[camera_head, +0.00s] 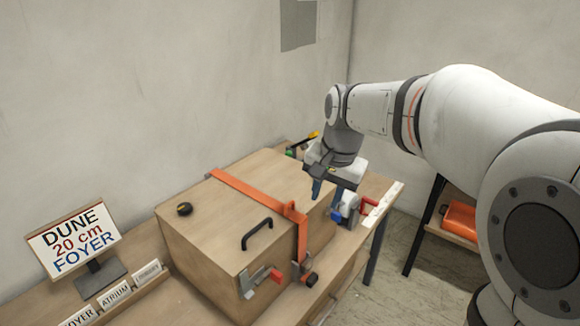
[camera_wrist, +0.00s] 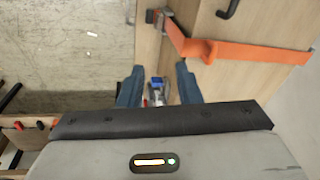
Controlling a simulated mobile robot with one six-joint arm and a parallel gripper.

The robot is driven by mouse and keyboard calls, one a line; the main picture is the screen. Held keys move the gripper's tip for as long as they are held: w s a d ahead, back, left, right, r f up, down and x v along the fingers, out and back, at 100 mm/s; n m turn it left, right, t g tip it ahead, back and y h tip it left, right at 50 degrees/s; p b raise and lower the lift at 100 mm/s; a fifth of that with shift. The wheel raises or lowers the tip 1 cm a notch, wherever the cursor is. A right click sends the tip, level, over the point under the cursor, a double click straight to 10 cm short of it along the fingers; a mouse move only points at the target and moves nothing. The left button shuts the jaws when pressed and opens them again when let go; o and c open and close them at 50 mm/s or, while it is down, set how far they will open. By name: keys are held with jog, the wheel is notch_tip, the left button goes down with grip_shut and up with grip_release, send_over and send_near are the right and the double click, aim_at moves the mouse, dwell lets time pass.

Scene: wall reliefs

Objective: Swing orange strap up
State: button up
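The orange strap (camera_head: 250,192) runs across the lid of a wooden crate (camera_head: 215,250) and bends down over its front face. In the wrist view the strap (camera_wrist: 245,52) crosses the upper right. My gripper (camera_head: 328,194) points down near the crate's right end, to the right of the strap and apart from it.
A metal latch with a red handle (camera_head: 262,280) is on the crate's front. A blue, white and red item (camera_head: 348,206) sits beside my gripper. A sign (camera_head: 73,240) stands at left.

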jog(key=m, duration=0.2)
send_near(291, 204)
jog(key=shift+y, duration=0.3)
jog(key=x, duration=0.7)
jog(key=shift+w+f, duration=0.25)
jog(key=shift+c, duration=0.2)
jog(key=shift+d, duration=0.1)
grip_shut()
jog(key=shift+r, duration=0.1)
